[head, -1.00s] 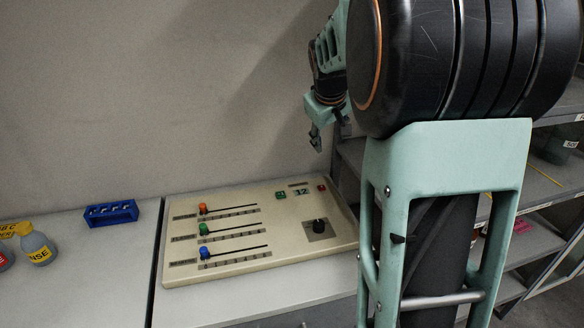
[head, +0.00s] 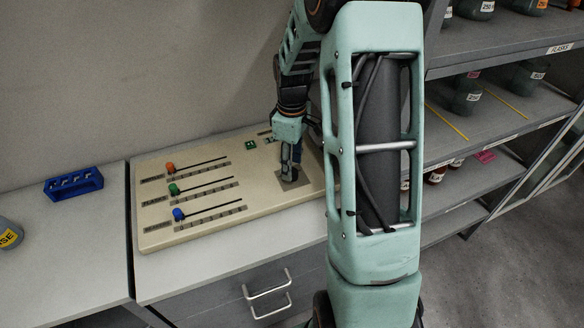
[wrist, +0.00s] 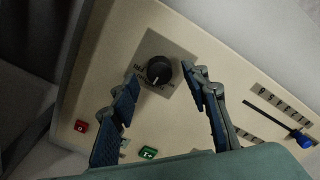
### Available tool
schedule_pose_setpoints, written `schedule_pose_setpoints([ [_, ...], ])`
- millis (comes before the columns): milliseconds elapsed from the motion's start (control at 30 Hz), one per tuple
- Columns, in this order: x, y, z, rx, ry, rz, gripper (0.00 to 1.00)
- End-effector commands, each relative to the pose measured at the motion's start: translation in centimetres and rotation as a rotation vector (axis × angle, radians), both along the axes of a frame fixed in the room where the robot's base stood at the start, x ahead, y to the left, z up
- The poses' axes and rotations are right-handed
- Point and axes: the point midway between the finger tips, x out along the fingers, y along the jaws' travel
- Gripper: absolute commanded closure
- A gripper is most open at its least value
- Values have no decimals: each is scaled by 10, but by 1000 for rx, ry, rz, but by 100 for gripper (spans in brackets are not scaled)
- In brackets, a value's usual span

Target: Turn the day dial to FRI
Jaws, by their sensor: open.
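The day dial is a black round knob (wrist: 159,70) on a grey square plate (wrist: 150,45) in the wrist view. In the head view my gripper (head: 290,172) points down over the dial plate (head: 283,181) and hides the knob.
The beige control panel (head: 150,217) lies on the counter (head: 65,240). It carries orange (head: 170,167), green (head: 173,189) and blue (head: 179,214) sliders, plus a green button (head: 250,145). A blue rack (head: 74,184) stands left. Grey shelves (head: 500,60) with bottles stand right.

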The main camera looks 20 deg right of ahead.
Motion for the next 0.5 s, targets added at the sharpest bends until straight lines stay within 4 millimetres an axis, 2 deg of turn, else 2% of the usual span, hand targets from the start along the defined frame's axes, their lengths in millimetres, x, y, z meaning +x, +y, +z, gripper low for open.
schedule_pose_setpoints([
  [100,0,0,-15,1,2,0,58],
  [200,0,0,-21,0,0,-1,58],
  [500,0,0,-24,-1,-1,-1,58],
])
